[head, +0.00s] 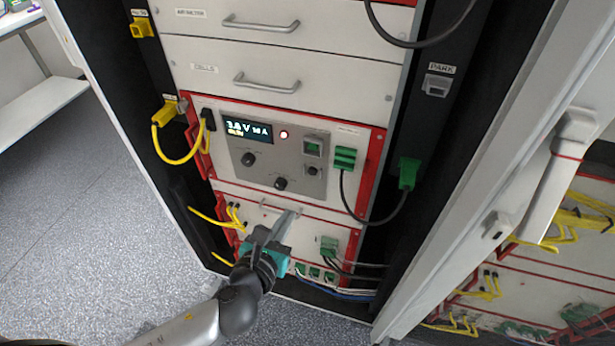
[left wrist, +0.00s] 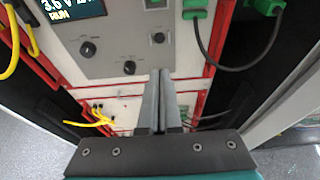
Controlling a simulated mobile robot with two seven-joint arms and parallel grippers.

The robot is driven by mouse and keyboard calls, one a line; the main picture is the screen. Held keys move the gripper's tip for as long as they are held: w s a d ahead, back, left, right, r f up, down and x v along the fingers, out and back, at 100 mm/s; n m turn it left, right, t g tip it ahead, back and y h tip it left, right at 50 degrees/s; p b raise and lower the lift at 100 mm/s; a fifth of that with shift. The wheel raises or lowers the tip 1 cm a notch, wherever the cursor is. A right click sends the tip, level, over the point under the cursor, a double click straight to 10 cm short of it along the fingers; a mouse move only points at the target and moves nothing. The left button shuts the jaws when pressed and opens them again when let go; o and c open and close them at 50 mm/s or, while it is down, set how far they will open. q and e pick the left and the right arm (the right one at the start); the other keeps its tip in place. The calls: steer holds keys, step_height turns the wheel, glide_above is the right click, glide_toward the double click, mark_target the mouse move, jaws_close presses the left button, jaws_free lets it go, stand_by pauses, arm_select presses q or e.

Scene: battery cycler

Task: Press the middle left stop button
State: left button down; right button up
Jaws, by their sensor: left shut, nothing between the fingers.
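Which is the stop button cannot be read from labels. In the left wrist view the dark button (left wrist: 158,38) is straight above my fingertips, with the green button (left wrist: 155,3) cut by the top edge. My left gripper (head: 291,213) is shut and empty, below the panel and apart from the buttons. My right gripper is not in view.
Yellow cables (head: 183,160) hang left of the panel. A green connector (head: 345,158) with a black cable sits right of the buttons. Red handles flank the module. The open cabinet door (head: 480,170) stands at the right. Wired green terminals (head: 328,245) lie below.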

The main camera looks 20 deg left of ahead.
arm_select(q)
steer(key=b, duration=0.2)
glide_toward(311, 171)
steer(key=x, duration=0.2)
steer(key=f+x, duration=0.1)
steer(key=x, duration=0.2)
steer(key=shift+w+d+f, duration=0.15)
steer(key=shift+w, duration=0.55)
steer(key=shift+w+r, duration=0.2)
steer(key=shift+w, duration=0.6)
